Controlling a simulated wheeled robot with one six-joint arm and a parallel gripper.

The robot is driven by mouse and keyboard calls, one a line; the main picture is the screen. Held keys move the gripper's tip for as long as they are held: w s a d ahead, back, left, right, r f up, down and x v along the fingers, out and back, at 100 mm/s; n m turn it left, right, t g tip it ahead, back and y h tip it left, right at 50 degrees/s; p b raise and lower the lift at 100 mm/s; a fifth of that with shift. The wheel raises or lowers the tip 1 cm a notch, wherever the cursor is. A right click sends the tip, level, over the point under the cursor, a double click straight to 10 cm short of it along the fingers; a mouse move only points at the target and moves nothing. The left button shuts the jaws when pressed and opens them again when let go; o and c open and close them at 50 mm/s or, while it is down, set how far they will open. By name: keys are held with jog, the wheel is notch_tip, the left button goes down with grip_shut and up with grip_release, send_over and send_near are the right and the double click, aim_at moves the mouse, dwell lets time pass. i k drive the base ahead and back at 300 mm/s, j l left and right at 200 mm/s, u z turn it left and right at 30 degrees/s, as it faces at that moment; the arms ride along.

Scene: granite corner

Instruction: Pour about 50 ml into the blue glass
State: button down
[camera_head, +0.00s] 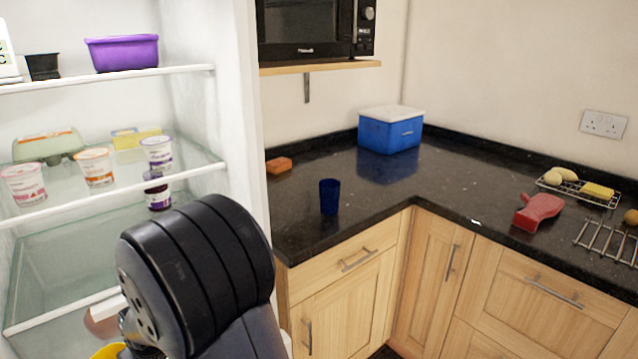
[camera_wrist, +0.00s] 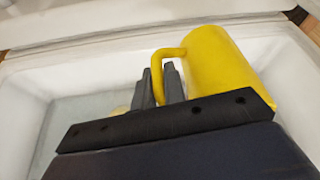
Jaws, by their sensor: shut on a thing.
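The blue glass (camera_head: 329,196) stands upright on the dark granite counter, near its front left edge. In the wrist view, my gripper (camera_wrist: 161,82) is shut on the handle of a yellow jug (camera_wrist: 222,62), whose body lies to the right of the fingers. In the head view, a yellow piece (camera_head: 107,352), likely the jug, shows at the bottom left edge, mostly hidden behind my arm. The jug is inside or in front of the white fridge, well left of and below the glass. Its contents cannot be seen.
Fridge shelves (camera_head: 115,199) hold several yogurt pots, a purple tub (camera_head: 122,53) and an egg box (camera_head: 47,145). The fridge side wall (camera_head: 245,150) stands between my arm and the counter. An orange sponge (camera_head: 279,165) and a blue cooler box (camera_head: 390,130) are behind the glass.

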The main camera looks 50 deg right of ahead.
aim_at(329, 189)
jog(key=k+l, duration=0.1)
jog(key=l, duration=0.3)
jog(key=k+l, duration=0.1)
jog(key=l, duration=0.3)
jog(key=k+l, duration=0.15)
jog(key=l, duration=0.3)
jog(key=k+l, duration=0.1)
jog(key=l, duration=0.3)
jog(key=u, duration=0.05)
